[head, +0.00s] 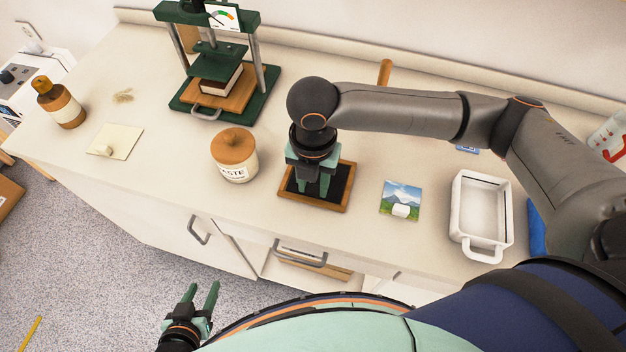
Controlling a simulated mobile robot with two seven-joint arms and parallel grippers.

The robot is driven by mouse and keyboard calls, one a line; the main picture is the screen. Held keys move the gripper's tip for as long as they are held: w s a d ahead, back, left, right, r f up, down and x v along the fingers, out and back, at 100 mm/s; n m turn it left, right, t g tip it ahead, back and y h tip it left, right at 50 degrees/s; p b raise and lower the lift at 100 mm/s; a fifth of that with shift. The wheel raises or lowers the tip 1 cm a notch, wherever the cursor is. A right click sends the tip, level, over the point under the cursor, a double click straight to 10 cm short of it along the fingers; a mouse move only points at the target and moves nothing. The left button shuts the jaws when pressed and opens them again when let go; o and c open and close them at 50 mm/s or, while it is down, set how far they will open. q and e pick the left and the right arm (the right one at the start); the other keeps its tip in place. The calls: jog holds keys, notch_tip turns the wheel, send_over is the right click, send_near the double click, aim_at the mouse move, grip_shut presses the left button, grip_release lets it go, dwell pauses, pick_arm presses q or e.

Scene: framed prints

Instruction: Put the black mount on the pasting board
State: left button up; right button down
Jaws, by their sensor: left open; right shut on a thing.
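The black mount (341,180) is a dark flat sheet directly over the wooden pasting board (325,206), whose brown rim shows around it. My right gripper (313,192) points down at the middle of the mount and is shut on it; the fingers hide part of it. I cannot tell whether the mount touches the board or is held just above it. My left gripper (204,300) is open and empty, low in front of the counter, away from the board.
A paste jar (234,158) stands close left of the board. A landscape print (400,200) with a white block on it and a white tray (481,215) lie to the right. A green press (215,75) stands behind. A brown bottle (61,103) is at far left.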

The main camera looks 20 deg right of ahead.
jog(key=c, duration=0.5)
grip_release()
jog(key=shift+c, duration=0.2)
notch_tip(320, 180, up, 12)
jog(key=shift+r+p, duration=0.15)
jog(key=shift+p, duration=0.3)
